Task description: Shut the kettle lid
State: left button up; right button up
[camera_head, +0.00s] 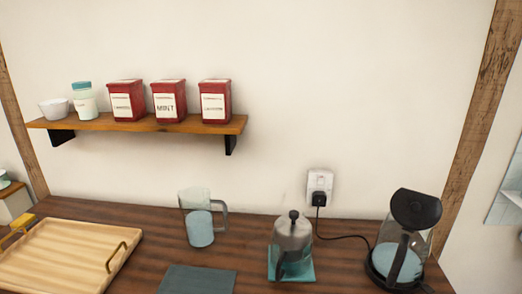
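The electric kettle (402,262) stands at the right end of the wooden counter. It has a clear body, a black handle and a black base, with something pale blue showing inside. Its round black lid (416,208) is tilted up, its flat face toward me, so it looks open. The lid's hinge is hard to make out. Neither of my grippers is in view.
A metal pot (293,236) stands on a teal mat left of the kettle. A black cord runs from the wall socket (320,185) to the kettle. A glass pitcher (200,228), a dark slate-coloured mat (197,280) and a wooden tray (62,252) lie farther left. A shelf (140,124) holds several containers.

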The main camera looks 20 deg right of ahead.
aim_at(413, 210)
jog(key=z, duration=1.55)
